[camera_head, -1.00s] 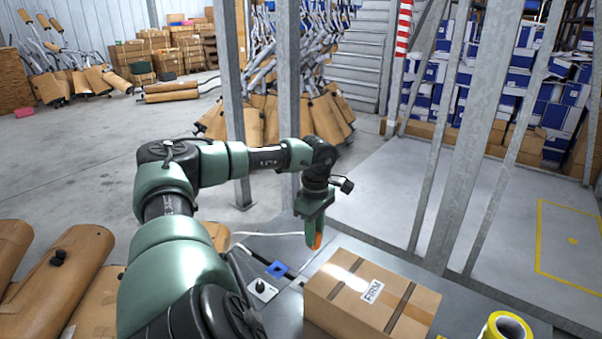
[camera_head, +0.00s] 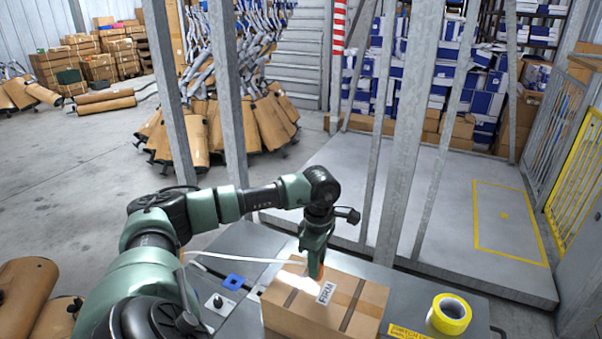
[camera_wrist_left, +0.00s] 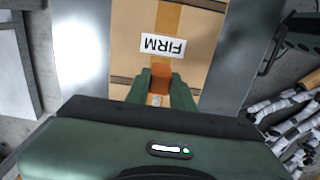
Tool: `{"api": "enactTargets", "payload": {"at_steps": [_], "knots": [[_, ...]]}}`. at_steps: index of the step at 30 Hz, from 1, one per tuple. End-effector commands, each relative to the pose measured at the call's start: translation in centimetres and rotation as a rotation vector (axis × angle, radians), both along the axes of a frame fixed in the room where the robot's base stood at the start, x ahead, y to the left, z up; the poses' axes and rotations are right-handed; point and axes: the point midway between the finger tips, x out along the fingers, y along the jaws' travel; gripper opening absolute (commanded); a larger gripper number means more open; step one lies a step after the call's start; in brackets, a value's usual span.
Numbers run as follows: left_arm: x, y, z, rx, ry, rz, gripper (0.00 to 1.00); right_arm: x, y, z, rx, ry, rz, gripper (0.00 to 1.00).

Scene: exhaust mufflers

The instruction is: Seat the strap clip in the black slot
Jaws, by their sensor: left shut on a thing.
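A thin white strap (camera_head: 245,260) runs from the left side of the table to this gripper. The box's tape and FIRM label show just beyond the fingers. I cannot clearly make out the black slot. My right gripper is not in view.
A blue piece (camera_head: 233,282) and a light plate with a black knob (camera_head: 217,304) lie left of the box on the grey table (camera_head: 245,240). A yellow tape roll (camera_head: 449,314) lies to its right. Metal posts (camera_head: 408,130) stand behind the table.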

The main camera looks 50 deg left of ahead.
Motion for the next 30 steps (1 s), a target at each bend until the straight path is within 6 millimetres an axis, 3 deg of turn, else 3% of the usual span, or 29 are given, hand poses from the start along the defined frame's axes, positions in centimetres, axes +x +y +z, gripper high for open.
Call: {"api": "enactTargets", "payload": {"at_steps": [30], "knots": [[6.7, -14.0, 0.1, -0.002, -0.001, -0.002, 0.0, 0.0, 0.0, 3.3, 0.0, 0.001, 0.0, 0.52]]}}
